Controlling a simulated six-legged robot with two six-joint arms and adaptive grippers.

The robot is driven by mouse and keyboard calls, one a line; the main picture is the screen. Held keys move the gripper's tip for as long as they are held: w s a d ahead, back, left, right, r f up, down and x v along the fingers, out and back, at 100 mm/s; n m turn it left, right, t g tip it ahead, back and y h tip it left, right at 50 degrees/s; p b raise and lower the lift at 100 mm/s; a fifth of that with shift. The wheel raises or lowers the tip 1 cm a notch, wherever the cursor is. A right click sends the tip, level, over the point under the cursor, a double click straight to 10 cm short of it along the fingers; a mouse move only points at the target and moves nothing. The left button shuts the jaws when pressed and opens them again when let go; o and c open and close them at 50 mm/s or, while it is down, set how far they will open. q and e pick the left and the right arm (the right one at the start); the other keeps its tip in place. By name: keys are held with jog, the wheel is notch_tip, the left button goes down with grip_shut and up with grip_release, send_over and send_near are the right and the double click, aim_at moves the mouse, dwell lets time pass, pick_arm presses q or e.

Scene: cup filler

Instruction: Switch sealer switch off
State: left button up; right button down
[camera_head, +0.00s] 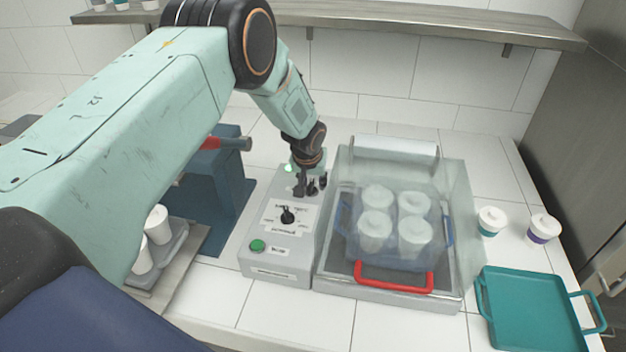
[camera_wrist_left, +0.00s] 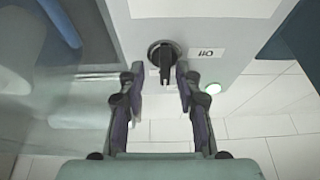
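The sealer (camera_head: 391,285) has a grey control box (camera_head: 268,268) on its left side. A black rotary switch (camera_wrist_left: 163,58) at the far end of this box shows in the left wrist view, beside an "Off" label (camera_wrist_left: 207,54). My left gripper (camera_wrist_left: 163,88) is open, its two fingers on either side of the switch's black handle. I cannot tell whether they touch it. In the head view my left gripper (camera_head: 310,186) points down over the far end of the box and largely hides this switch. A small green light (camera_wrist_left: 213,88) glows near it. My right gripper is not in view.
A second black knob (camera_head: 287,216) and a green button (camera_head: 257,246) sit nearer on the box. Several lidded cups (camera_head: 375,222) stand under the clear cover with its red handle (camera_head: 392,279). A teal tray (camera_head: 530,318) and two cups (camera_head: 490,221) are on the right.

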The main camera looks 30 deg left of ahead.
pick_arm(q)
jog(key=shift+s+a+r, duration=0.2)
jog(key=shift+s, duration=0.1)
jog(key=shift+s+a, duration=0.1)
jog(key=shift+a, duration=0.1)
jog(key=shift+c, duration=0.3)
jog(key=shift+f, duration=0.1)
jog(key=shift+c, duration=0.8)
jog(key=shift+w+f, duration=0.1)
jog(key=shift+w, duration=0.1)
jog(key=shift+c, duration=0.7)
jog(key=shift+w+d, duration=0.25)
jog(key=c, duration=0.3)
jog(key=shift+s+a, duration=0.15)
jog(key=shift+a, duration=0.05)
grip_shut()
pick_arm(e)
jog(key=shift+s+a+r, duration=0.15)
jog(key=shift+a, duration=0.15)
